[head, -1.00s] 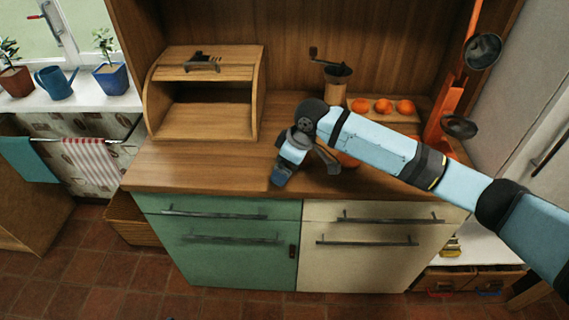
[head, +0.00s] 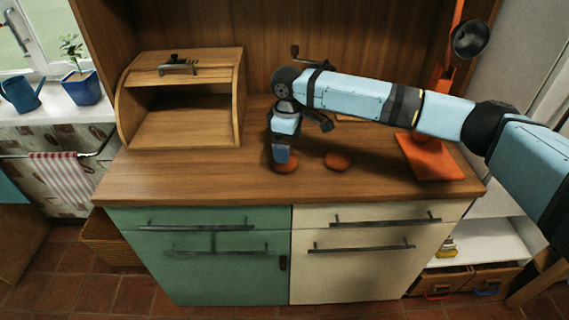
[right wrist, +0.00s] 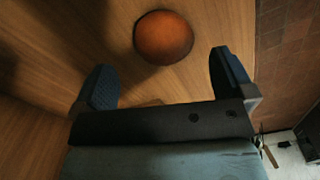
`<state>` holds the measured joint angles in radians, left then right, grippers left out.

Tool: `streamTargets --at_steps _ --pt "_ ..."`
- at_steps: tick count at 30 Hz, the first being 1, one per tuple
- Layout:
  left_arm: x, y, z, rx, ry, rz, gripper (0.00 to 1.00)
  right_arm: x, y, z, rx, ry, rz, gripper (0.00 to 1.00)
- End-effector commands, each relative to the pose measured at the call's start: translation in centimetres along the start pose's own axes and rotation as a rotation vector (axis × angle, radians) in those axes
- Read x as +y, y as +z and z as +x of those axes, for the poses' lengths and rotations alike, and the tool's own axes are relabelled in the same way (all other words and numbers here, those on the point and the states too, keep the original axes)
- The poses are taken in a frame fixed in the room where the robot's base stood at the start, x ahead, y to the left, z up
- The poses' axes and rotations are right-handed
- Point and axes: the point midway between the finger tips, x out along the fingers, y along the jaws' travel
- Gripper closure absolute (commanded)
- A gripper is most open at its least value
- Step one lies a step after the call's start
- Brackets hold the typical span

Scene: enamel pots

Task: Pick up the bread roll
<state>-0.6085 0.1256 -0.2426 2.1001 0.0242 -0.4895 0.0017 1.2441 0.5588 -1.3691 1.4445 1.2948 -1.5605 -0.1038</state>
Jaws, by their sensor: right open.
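My left gripper is not in view.
An open wooden bread box (head: 185,125) stands on the counter (head: 200,180) at the left. An orange lamp base (head: 430,158) stands at the right. My right arm covers much of the back of the counter. The front strip is clear.

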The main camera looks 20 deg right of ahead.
Motion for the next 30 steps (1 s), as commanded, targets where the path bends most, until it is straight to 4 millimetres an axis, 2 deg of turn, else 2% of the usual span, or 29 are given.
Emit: streamTargets --at_steps 5,14,23,27,29,30 --pt "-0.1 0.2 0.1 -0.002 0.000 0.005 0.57 -0.1 -0.1 1.2 0.000 0.000 -0.001 0.00" --pt "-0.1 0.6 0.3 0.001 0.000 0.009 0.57 -0.6 -0.6 5.3 0.000 0.000 0.000 0.00" --pt "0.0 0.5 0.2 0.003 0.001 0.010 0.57 -0.6 -0.6 5.7 0.001 0.000 0.000 0.00" --pt "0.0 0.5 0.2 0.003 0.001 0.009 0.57 -0.6 -0.6 5.7 0.001 0.000 0.000 0.32" --pt "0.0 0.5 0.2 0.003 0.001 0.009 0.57 -0.6 -0.6 5.7 0.001 0.000 0.000 0.46" --pt "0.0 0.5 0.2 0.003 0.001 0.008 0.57 -0.6 -0.6 5.7 0.001 0.000 0.000 0.49"
